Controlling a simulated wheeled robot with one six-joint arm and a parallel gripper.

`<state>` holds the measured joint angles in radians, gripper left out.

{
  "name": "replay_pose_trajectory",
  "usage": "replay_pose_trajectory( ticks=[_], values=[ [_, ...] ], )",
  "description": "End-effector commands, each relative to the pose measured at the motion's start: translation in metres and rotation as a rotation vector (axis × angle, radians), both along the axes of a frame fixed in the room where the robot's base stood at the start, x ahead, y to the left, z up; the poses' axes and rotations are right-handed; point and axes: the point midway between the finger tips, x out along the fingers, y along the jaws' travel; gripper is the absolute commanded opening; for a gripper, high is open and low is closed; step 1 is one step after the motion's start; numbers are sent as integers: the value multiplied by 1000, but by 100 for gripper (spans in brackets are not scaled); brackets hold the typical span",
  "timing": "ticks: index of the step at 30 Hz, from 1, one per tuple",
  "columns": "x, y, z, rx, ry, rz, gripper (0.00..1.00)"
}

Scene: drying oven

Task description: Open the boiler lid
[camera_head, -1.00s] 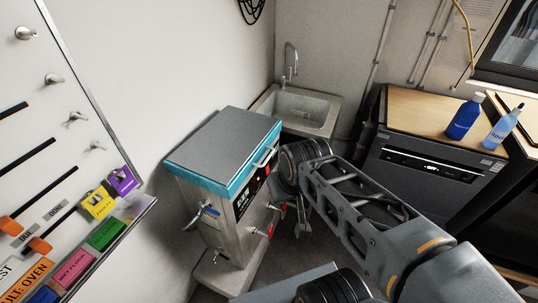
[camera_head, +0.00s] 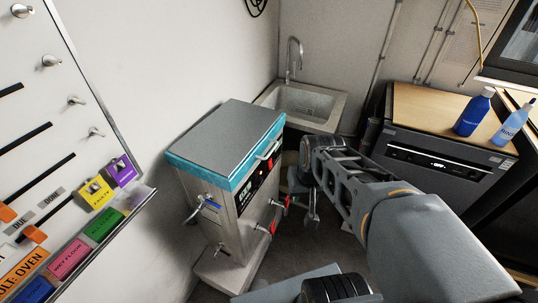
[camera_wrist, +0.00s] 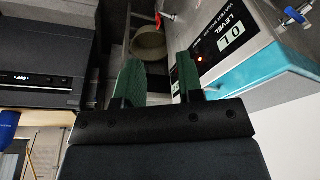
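The boiler (camera_head: 232,215) is a steel box left of centre in the head view. Its lid (camera_head: 225,140) has a grey top and teal edge and lies shut. A light handle (camera_head: 268,149) is on the lid's front edge. My gripper (camera_head: 311,212) hangs in front and to the right of the boiler, apart from it, below the lid's height. In the wrist view, the green fingers of my gripper (camera_wrist: 157,66) are spread with nothing between them. The boiler's front panel and teal lid edge (camera_wrist: 275,88) lie upside down to their right.
A sink (camera_head: 305,105) stands behind the boiler. A dark oven (camera_head: 430,150) with a wooden top and blue bottles (camera_head: 473,112) is at the right. Red taps (camera_head: 275,227) stick out from the boiler's front. A sign board with coloured blocks (camera_head: 95,190) is on the left wall.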

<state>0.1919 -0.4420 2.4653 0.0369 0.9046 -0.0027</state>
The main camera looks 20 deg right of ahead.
Motion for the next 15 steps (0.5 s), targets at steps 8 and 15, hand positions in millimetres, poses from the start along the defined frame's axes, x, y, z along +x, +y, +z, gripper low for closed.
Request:
replay_pose_trajectory(
  ticks=[8,15],
  values=[
    [59,-57,-114,627,131,-470,35],
    [128,-98,-98,1111,-142,-509,35]
  ],
)
